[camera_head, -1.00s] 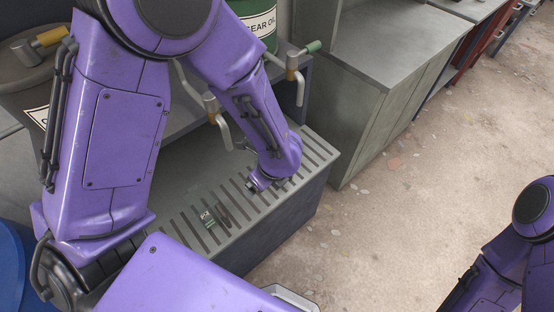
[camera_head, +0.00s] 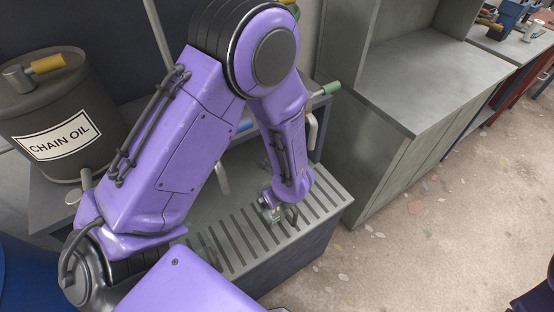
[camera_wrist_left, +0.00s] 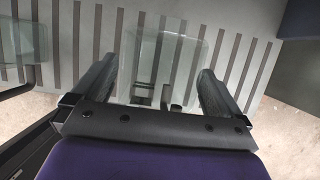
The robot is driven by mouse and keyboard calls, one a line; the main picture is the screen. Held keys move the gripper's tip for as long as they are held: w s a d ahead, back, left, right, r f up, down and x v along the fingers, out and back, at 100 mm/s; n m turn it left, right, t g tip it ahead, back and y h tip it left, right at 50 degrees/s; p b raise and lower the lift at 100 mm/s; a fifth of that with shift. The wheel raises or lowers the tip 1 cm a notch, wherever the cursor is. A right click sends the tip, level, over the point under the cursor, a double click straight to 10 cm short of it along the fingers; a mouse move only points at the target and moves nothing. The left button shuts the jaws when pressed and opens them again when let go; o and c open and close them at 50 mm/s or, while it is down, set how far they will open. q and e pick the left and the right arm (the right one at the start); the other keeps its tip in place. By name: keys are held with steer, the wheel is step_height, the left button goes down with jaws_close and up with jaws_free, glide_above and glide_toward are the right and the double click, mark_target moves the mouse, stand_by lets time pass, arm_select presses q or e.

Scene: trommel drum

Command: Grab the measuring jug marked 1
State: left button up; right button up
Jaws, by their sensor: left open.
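A clear measuring jug (camera_wrist_left: 170,50) stands on the slatted grate (camera_head: 240,238) and shows between the two fingers of my left gripper (camera_wrist_left: 158,68) in the left wrist view. The fingers are open, one on each side of it, with gaps visible. I cannot read the number on this jug. In the head view my left gripper (camera_head: 279,213) is low over the grate, and the jug is mostly hidden by it. Another clear vessel (camera_wrist_left: 14,55) shows at the left edge of the left wrist view. My right gripper is out of view.
A dark drum labelled CHAIN OIL (camera_head: 62,105) stands at the left, with a blue drum (camera_head: 22,275) below it. A tap with a green handle (camera_head: 325,90) juts out behind my left arm. A grey cabinet (camera_head: 425,90) stands to the right, beside open floor (camera_head: 420,230).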

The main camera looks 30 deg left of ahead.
arm_select(q)
steer(key=shift+x, duration=1)
steer(key=c, duration=1.3)
steer(key=shift+r, duration=0.15)
